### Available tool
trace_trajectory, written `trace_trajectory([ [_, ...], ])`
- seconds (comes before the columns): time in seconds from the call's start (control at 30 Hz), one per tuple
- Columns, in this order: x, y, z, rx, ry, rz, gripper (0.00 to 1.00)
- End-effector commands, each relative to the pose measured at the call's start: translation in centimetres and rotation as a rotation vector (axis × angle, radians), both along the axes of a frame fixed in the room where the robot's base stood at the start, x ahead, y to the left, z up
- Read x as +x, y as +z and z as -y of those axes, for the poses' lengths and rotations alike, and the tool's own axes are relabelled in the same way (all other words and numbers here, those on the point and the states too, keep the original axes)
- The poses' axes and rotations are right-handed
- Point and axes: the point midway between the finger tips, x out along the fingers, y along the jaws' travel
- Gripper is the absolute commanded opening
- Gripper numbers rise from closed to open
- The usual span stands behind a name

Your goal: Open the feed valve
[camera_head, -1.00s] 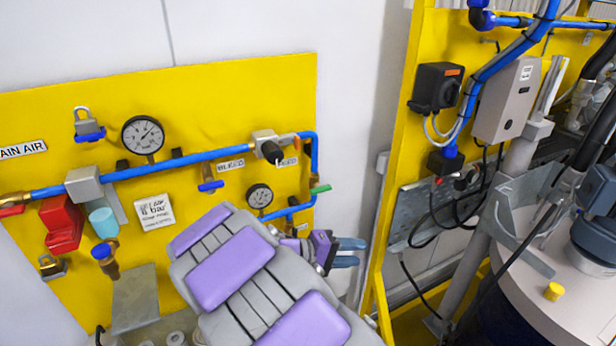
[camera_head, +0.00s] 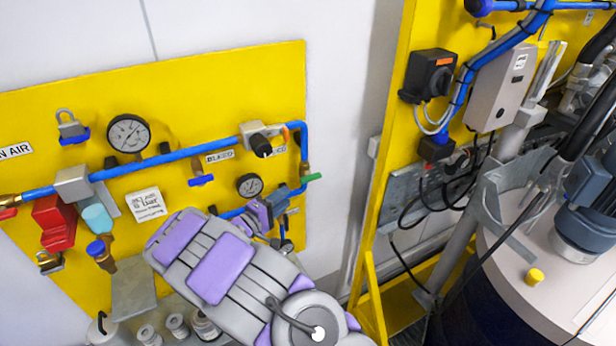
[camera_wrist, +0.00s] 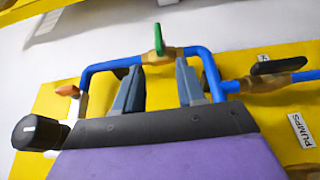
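A valve with a green handle (camera_head: 313,177) sits on the blue pipe at the right edge of the yellow panel. In the wrist view its green handle (camera_wrist: 159,39) stands upright above a brass body (camera_wrist: 160,59). My gripper (camera_wrist: 158,85) is open, its fingers apart on either side of that brass body in the picture; contact cannot be told. In the head view my gripper (camera_head: 280,203) is just below and left of the green handle. A label ending in "EED" (camera_head: 280,150) is near a black knob (camera_head: 262,146); its first letter is unclear.
The black knob (camera_wrist: 38,133) is left of my gripper in the wrist view. A black lever (camera_wrist: 275,66) and a PUMPS label (camera_wrist: 301,131) are right. Gauges (camera_head: 128,133) and a padlock (camera_head: 69,122) are on the panel. A yellow frame (camera_head: 395,130) stands right.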

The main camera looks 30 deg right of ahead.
Motion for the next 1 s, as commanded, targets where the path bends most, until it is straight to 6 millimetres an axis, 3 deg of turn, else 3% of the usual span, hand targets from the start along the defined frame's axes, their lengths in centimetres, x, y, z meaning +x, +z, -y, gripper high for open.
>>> trace_trajectory([
  [0.1,0.9,0.2,2.4,0.001,-0.005,0.000,0.39],
  [0.5,4.0,0.3,8.8,-0.002,-0.004,0.002,0.39],
  [0.7,4.8,0.2,10.6,-0.001,-0.003,0.002,0.39],
  [1.0,5.1,0.2,11.0,-0.003,-0.001,0.001,0.39],
])
